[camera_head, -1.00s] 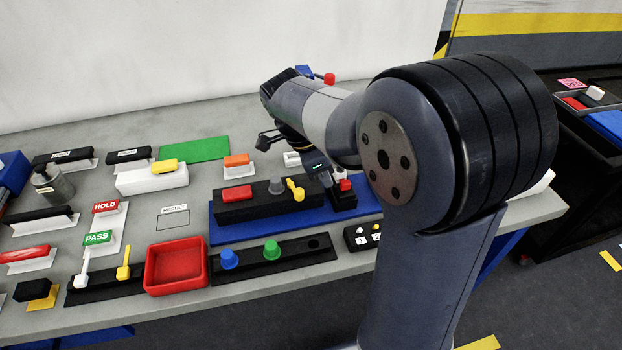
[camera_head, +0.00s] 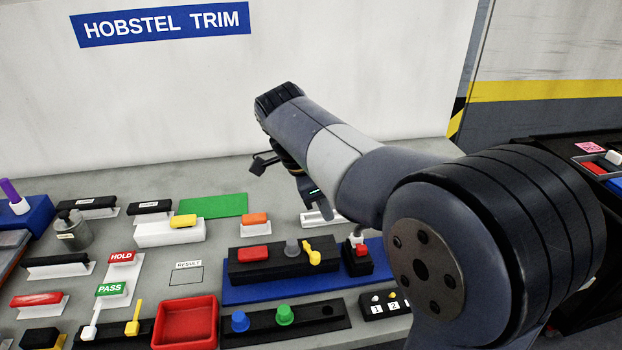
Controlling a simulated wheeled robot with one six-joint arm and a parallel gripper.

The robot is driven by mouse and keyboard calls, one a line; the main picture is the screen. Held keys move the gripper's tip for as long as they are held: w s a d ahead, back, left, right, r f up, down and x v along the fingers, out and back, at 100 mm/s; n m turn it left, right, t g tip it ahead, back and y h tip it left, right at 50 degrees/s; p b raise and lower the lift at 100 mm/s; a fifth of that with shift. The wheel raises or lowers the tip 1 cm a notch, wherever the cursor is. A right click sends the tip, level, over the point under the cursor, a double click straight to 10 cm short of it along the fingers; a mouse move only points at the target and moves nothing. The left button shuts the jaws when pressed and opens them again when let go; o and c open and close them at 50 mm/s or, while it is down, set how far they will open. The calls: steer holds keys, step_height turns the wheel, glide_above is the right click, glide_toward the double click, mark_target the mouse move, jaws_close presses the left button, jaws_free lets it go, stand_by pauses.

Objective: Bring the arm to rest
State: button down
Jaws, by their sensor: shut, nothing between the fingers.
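My arm (camera_head: 340,160) reaches from the lower right over the workbench (camera_head: 130,250), with its wrist raised above the back of the bench. My gripper (camera_head: 325,205) points down at the end of the wrist. It is shut and empty. Its fingertips are small in the picture and lie above the bench, behind the blue mat. I cannot tell their exact height. Part of the bench on the right is hidden behind my arm.
Below the gripper are a black block (camera_head: 275,262) with a red piece and a yellow lever, on a blue mat (camera_head: 235,294). A small black box (camera_head: 356,262) with a red top stands close by. A wall stands behind.

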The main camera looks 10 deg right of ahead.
steer(key=x, duration=0.7)
steer(key=shift+s+d+f+b, duration=0.15)
steer(key=shift+f+b, duration=0.15)
steer(key=shift+w+r+n+p, duration=0.1)
steer(key=shift+w+n+p, duration=0.1)
steer(key=shift+n+p, duration=0.15)
steer(key=n, duration=0.1)
steer(key=w+n+p, duration=0.1)
steer(key=n, duration=0.1)
steer(key=shift+f+t+y, duration=0.4)
steer(key=n+p, duration=0.1)
steer(key=n, duration=0.1)
steer(key=w+n+t, duration=0.1)
steer(key=shift+w+f+n+y+p, duration=0.15)
steer(key=shift+f+n+y+p, duration=0.15)
steer(key=shift+f+n+p, duration=0.1)
steer(key=n, duration=0.1)
steer(key=w+n+p, duration=0.1)
steer(key=n, duration=0.1)
steer(key=shift+f+t, duration=0.25)
steer(key=shift+t, duration=0.15)
steer(key=n+p, duration=0.1)
steer(key=n, duration=0.1)
steer(key=w+n+t+y+p, duration=0.1)
steer(key=n, duration=0.1)
steer(key=shift+a+f, duration=0.1)
steer(key=shift+a, duration=0.15)
steer(key=shift+w+n, duration=0.15)
steer(key=shift+n, duration=0.2)
steer(key=shift+f, duration=0.1)
